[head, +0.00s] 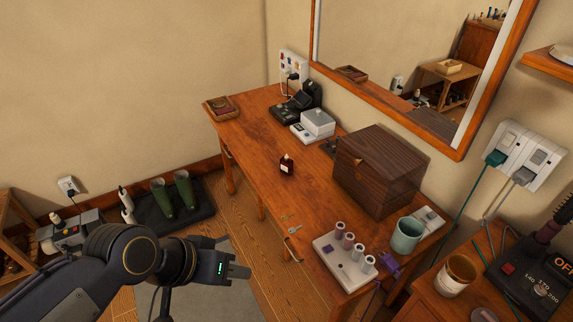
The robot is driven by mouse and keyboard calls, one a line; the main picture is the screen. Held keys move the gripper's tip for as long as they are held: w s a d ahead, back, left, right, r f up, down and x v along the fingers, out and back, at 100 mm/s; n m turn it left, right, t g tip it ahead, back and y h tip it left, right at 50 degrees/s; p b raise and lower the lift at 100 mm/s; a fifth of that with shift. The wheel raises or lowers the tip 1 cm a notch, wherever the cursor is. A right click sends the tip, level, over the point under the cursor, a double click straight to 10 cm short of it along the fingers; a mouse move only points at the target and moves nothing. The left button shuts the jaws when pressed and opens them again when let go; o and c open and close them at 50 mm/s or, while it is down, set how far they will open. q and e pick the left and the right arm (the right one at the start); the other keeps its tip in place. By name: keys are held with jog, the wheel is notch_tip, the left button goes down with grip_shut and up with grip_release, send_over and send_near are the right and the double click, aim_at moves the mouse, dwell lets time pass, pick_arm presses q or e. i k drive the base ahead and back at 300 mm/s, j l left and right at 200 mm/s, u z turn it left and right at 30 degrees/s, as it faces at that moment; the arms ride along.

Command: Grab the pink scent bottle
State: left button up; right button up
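I see no clearly pink bottle. A small dark, reddish-brown bottle (287,164) with a pale label and black cap stands upright on the wooden table (262,150), near its front edge. My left gripper (243,265) is in front of the table, below and left of the bottle and well apart from it. Nothing shows held in it, but its finger gap is too small to judge. My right gripper is not in view.
Behind the bottle are a grey-lidded box (318,122) and a large dark wooden chest (380,170). The tabletop around the bottle is mostly clear. Green boots (185,190) stand on the floor.

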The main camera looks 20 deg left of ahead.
aim_at(285, 165)
jog(key=i+j+u, duration=0.1)
jog(key=i+j, duration=0.25)
jog(key=j, duration=0.25)
jog(key=i+j, duration=0.4)
jog(key=j, duration=0.2)
jog(key=i+j+u, duration=0.15)
jog(key=i+j, duration=0.2)
jog(key=j, duration=0.2)
jog(key=i+j, duration=0.45)
jog(key=k+j+u, duration=0.05)
jog(key=j, duration=0.05)
